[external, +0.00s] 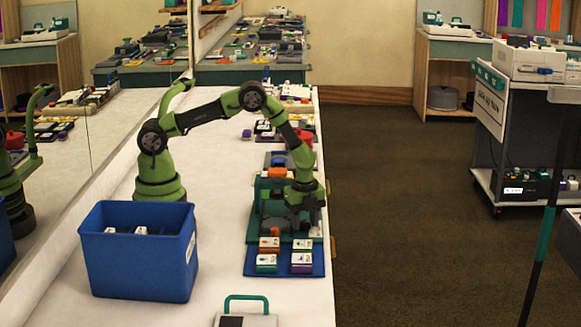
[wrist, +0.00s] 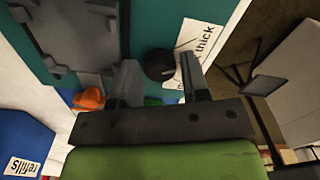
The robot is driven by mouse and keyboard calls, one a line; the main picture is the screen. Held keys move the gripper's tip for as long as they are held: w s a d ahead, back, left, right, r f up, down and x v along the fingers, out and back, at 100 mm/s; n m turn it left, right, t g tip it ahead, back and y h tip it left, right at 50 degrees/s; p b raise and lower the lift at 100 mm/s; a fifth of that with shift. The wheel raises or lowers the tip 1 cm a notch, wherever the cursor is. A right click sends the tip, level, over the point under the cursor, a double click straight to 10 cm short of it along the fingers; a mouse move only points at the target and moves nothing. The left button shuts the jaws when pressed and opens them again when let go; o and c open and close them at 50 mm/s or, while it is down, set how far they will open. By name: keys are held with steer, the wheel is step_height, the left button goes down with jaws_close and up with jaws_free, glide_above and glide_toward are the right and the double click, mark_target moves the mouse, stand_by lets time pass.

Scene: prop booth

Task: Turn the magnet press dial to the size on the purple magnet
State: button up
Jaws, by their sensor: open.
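The magnet press (external: 272,207) stands on a teal base near the table's right edge. Its dark dial (wrist: 159,64) shows in the wrist view beside a white label (wrist: 200,48) with the word "thick"; the rest of the label is partly covered. My open gripper (wrist: 159,62) has its fingers on either side of the dial, and I cannot tell whether they touch it. In the external view my gripper (external: 306,212) is over the press's right side. The purple magnet (external: 302,269) lies at the front right of a blue mat; its printed size is too small to read.
Other magnets with white tops share the blue mat (external: 255,273), in front of the press. A blue bin (external: 140,265) stands at the left, its "refills" label showing in the wrist view (wrist: 22,167). A mirror lines the left wall. White table is clear between bin and press.

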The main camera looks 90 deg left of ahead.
mark_target(305, 221)
step_height(305, 221, up, 10)
steer(key=o, duration=0.3)
step_height(305, 221, down, 10)
steer(key=n, duration=1.4)
steer(key=c, duration=0.9)
steer(key=shift+n, duration=0.3)
